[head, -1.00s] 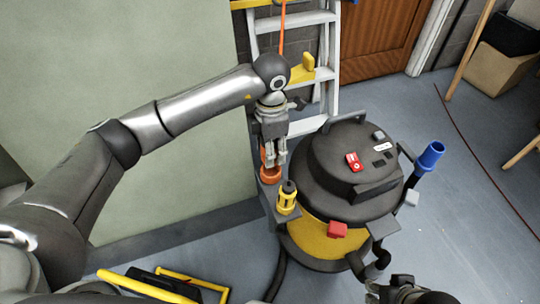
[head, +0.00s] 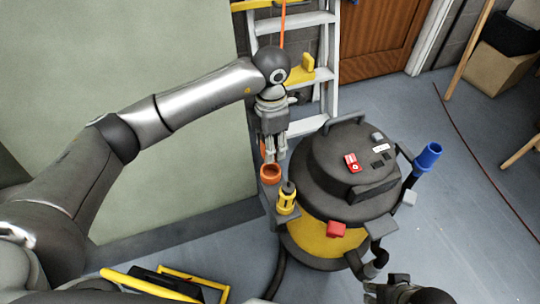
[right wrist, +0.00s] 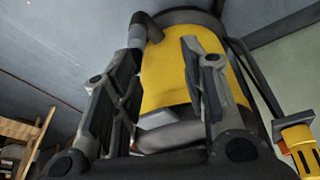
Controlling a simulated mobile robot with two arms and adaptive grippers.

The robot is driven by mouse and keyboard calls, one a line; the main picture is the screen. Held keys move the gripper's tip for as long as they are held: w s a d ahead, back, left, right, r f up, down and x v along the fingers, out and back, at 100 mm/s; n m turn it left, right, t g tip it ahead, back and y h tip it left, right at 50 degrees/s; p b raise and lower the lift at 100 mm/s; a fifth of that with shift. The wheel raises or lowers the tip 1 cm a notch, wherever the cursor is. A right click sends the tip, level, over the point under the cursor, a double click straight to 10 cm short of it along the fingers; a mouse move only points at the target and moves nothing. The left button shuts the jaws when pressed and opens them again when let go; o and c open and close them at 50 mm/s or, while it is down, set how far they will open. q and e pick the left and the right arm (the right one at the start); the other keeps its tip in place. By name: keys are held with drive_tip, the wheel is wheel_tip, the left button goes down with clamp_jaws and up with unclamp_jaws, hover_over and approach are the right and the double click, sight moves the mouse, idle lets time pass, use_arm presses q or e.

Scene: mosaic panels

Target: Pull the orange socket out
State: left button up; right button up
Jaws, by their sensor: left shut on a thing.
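My left gripper (head: 272,156) points down just above an open orange ring (head: 270,173) at the left side of the vacuum cleaner. It is shut on an orange piece (head: 262,148), the socket as it appears, mostly hidden by the fingers. The piece seems to be clear of the ring, with a small gap. My right gripper (right wrist: 160,50) is open and empty, with its fingers spread before the yellow drum; its arm end shows at the bottom of the head view.
The black and yellow vacuum cleaner (head: 340,235) stands on the floor. A yellow and black fitting (head: 287,198) stands beside the ring. A blue hose end (head: 429,155) rises at the right. A ladder (head: 300,75) stands behind. Floor at the right is mostly free.

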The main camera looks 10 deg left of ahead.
sight(262, 138)
use_arm(q)
drive_tip(key=shift+r, duration=0.6)
drive_tip(key=shift+r+p, duration=0.2)
drive_tip(key=shift+p, duration=0.15)
drive_tip(key=shift+r+p, duration=0.35)
drive_tip(key=shift+r, duration=0.5)
use_arm(e)
drive_tip(key=x, duration=0.6)
drive_tip(key=shift+f, duration=0.35)
